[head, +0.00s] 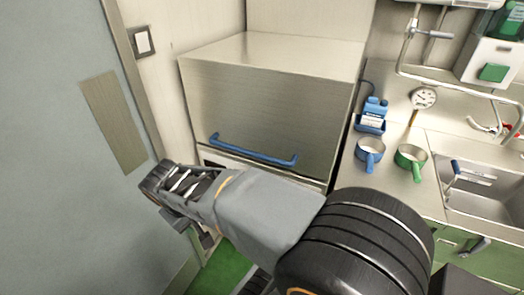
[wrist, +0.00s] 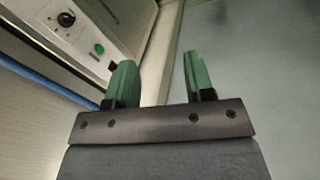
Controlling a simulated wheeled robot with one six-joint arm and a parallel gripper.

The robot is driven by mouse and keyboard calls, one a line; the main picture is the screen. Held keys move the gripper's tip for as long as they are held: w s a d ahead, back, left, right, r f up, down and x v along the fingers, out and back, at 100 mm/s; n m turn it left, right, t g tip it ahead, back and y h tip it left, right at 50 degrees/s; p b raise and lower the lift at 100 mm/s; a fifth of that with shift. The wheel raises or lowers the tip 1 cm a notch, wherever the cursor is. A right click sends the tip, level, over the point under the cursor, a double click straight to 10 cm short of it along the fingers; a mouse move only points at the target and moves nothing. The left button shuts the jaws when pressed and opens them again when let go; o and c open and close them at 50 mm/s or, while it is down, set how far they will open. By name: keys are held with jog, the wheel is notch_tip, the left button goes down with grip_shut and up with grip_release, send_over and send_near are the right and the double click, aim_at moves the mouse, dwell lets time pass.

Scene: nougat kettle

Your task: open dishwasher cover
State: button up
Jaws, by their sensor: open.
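The dishwasher cover (head: 270,100) is a box-shaped steel hood in the middle of the head view. It sits down on its base. A blue bar handle (head: 250,154) runs along the lower front of the cover. The handle also shows as a blue bar (wrist: 45,82) at the left of the wrist view. My gripper (wrist: 160,72) has two green fingers, spread apart with nothing between them. It is apart from the handle, off to one side of it. In the head view my arm reaches left across the lower front of the dishwasher and hides part of the base.
A control panel with a black knob (wrist: 66,19) and a green button (wrist: 99,48) is near my gripper. A grey-blue door or wall (head: 60,150) stands close on the left.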

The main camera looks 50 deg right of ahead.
jog(key=w+d+m+g+h+p, duration=0.1)
jog(key=w+d+g+h, duration=0.4)
jog(key=d, duration=0.5)
jog(key=t+h+p, duration=0.1)
jog(key=h+p, duration=0.1)
jog(key=h, duration=0.6)
send_near(245, 153)
jog(key=p+x, duration=0.2)
jog(key=x, duration=0.9)
jog(key=shift+s+d+p, duration=0.1)
jog(key=shift+d+p, duration=0.05)
jog(key=shift+p, duration=0.2)
jog(key=shift+c, duration=0.2)
grip_shut()
